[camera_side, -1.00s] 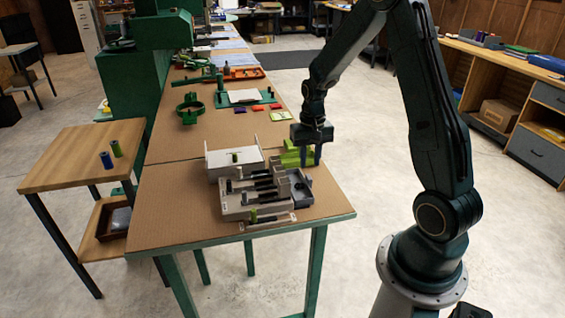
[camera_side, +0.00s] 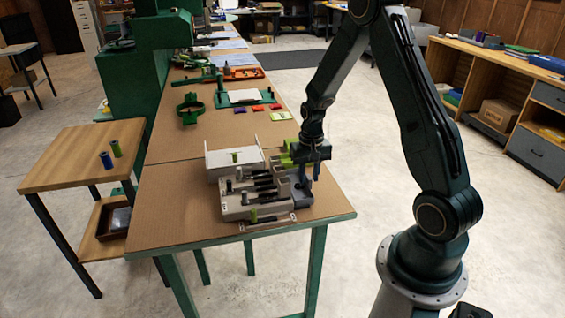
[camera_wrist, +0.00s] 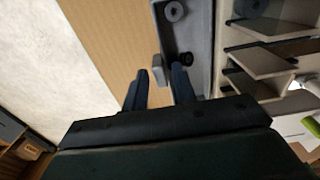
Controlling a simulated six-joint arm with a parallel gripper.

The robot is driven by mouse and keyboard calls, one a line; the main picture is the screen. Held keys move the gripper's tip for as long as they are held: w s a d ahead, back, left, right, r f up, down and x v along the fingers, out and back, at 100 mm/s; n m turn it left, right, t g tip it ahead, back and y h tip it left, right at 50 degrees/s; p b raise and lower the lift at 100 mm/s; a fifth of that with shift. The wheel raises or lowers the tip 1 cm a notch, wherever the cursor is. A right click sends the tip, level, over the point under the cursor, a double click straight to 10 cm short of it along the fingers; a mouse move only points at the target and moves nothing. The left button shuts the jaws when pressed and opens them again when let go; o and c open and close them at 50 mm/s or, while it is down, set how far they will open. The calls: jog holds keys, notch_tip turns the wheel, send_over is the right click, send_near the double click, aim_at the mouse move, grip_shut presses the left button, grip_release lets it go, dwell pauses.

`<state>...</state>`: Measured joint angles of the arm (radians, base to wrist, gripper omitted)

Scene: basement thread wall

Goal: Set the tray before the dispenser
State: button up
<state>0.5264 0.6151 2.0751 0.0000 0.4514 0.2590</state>
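A small grey tray (camera_side: 301,196) lies at the right end of a light grey rack with black slots (camera_side: 236,208), which looks like the dispenser. In the wrist view the tray (camera_wrist: 186,38) holds dark round pieces, and a small grey tab (camera_wrist: 157,66) stands at its left edge. My gripper (camera_side: 307,178) is low over the tray in the side view. In the wrist view my gripper (camera_wrist: 159,88) is open, with one finger on each side of the tab's line. Whether the fingers touch the tab cannot be told.
Light green blocks (camera_side: 287,159) stand close behind my gripper. A narrow flat piece (camera_side: 267,223) lies at the rack's front. Bare brown tabletop (camera_side: 175,215) is free at the left.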

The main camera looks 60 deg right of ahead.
aim_at(310, 176)
grip_shut()
jog(key=shift+r, duration=0.2)
jog(key=shift+r, duration=2.3)
jog(key=shift+d, duration=0.1)
jog(key=s+d+r, duration=0.2)
jog(key=s+d, duration=0.4)
